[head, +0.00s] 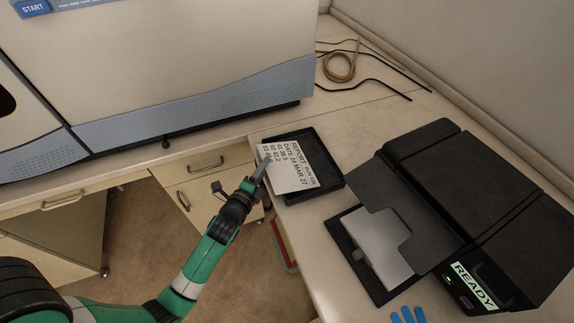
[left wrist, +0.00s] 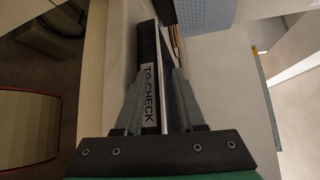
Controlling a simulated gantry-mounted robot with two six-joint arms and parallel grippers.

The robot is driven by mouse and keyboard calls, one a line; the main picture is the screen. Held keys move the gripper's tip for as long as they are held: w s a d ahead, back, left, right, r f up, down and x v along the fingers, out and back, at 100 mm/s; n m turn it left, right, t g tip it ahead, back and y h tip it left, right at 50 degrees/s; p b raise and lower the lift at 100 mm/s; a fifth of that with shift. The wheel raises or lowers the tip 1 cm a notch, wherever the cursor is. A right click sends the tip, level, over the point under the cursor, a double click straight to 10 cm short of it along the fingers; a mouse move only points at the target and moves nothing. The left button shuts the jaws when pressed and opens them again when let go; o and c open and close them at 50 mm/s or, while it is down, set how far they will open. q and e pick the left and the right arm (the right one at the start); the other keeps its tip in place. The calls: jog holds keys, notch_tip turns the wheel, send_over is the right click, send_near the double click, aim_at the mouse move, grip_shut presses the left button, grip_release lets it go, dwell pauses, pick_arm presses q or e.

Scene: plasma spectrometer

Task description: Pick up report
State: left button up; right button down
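The report (head: 290,168) is a white sheet with printed text. It rests in a black tray (head: 333,180) on the bench and juts over the tray's left edge. My left gripper (head: 263,168) is at the report's left edge. In the left wrist view, the left gripper (left wrist: 162,85) has its fingers apart, one on either side of the report's thin white edge (left wrist: 165,90). The tray's front (left wrist: 151,58) with a "TO CHECK" label shows behind them. I cannot tell whether a finger touches the report. My right gripper is not in view.
A black printer (head: 480,200) with a "READY" display stands to the right of the tray. A large spectrometer (head: 170,60) fills the back left. Cables (head: 340,68) lie behind the tray. Blue finger-like shapes (head: 408,315) show at the bottom. Drawers (head: 205,165) are below the bench.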

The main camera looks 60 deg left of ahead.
pick_arm(q)
grip_shut()
jog(key=shift+r, duration=0.15)
jog(key=shift+r, duration=0.3)
notch_tip(320, 180, up, 3)
jog(key=shift+f+p, duration=0.15)
jog(key=shift+p, duration=1)
jog(key=s+d+r+p, duration=0.4)
jog(key=s+d+r, duration=0.5)
jog(key=s, duration=0.1)
jog(key=shift+s+d+r, duration=0.2)
jog(key=shift+d+r, duration=0.05)
